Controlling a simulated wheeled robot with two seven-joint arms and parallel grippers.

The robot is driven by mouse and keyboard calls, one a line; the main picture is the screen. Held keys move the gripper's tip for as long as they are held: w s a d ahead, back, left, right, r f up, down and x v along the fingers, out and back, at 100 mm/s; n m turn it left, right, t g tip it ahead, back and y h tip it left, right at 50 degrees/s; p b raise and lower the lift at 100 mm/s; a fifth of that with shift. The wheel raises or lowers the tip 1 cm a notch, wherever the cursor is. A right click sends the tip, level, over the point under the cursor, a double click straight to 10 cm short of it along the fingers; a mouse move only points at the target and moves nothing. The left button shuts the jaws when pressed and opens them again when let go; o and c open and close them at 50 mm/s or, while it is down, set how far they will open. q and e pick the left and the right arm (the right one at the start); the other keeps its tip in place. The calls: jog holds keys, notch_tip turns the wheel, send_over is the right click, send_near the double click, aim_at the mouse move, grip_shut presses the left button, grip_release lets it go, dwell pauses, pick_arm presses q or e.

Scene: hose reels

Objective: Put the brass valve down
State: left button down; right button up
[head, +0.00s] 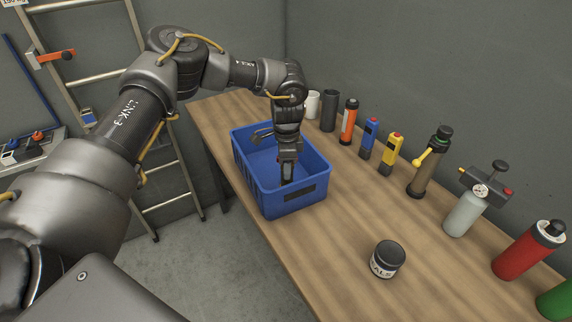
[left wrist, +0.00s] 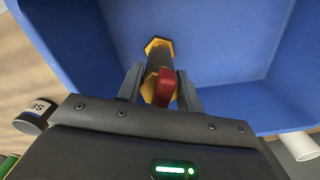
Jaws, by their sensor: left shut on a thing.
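The brass valve (left wrist: 157,50) shows in the left wrist view, with yellow hexagonal ends, a darker body between them and a red handle (left wrist: 166,88). My left gripper (left wrist: 159,88) is shut on it, one finger on each side. In the head view my left gripper (head: 287,178) points down inside the blue bin (head: 291,206), and I cannot make out the valve there. The bin's floor and walls surround the valve in the left wrist view. I cannot tell whether the valve touches the floor. My right gripper is not in view.
The bin stands on a wooden table (head: 345,217). A dark jar (head: 387,259) stands to its right. The table between bin and jar is clear.

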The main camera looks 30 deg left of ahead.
pick_arm(q)
jog(key=shift+f, duration=0.1)
jog(key=c, duration=0.9)
grip_release()
jog(key=shift+f, duration=0.1)
notch_tip(320, 180, up, 12)
jog(key=shift+r+b, duration=0.25)
jog(key=shift+b, duration=0.9)
